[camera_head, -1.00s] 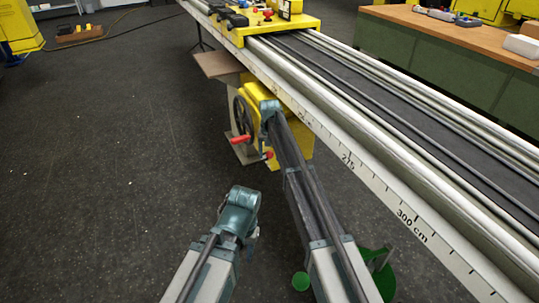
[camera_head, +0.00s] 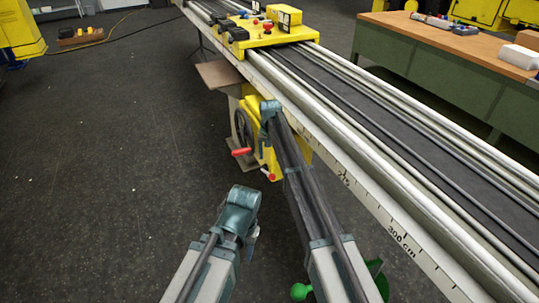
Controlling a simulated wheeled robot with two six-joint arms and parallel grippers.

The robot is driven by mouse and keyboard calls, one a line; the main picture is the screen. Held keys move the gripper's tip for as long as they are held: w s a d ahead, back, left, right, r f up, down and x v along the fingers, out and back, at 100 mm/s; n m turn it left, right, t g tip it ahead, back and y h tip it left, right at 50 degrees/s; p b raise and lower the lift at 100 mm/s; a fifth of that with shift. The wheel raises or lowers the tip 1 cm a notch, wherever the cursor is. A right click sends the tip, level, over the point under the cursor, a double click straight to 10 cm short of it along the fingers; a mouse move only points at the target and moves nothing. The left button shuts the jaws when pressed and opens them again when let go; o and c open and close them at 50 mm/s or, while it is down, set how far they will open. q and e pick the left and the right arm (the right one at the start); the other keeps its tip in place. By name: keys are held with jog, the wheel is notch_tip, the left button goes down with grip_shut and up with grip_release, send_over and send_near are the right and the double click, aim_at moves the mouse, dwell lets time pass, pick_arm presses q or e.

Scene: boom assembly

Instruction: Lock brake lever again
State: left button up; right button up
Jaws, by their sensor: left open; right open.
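A yellow unit (camera_head: 259,117) with a black handwheel (camera_head: 239,131) sits under the near side of the long beam. A red handle (camera_head: 241,152) sticks out by the wheel's lower rim, and a smaller red-tipped lever (camera_head: 268,174) hangs at the unit's lower front. I cannot tell for sure which is the brake lever. My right gripper (camera_head: 267,117) is open in front of the yellow unit, above both red handles; its fingertips are hard to make out. My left gripper (camera_head: 240,203) is open and empty over the floor, below and apart from the unit.
The long beam (camera_head: 375,160) with a centimetre scale runs diagonally across the right, close to my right arm. A yellow carriage (camera_head: 262,37) with controls sits on it. A brown board (camera_head: 219,74) juts out beside the unit. The floor (camera_head: 110,170) at left is clear.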

notch_tip(320, 180, up, 6)
jog(key=p, duration=0.5)
jog(key=shift+s+r, duration=0.25)
jog(key=shift+f, duration=0.1)
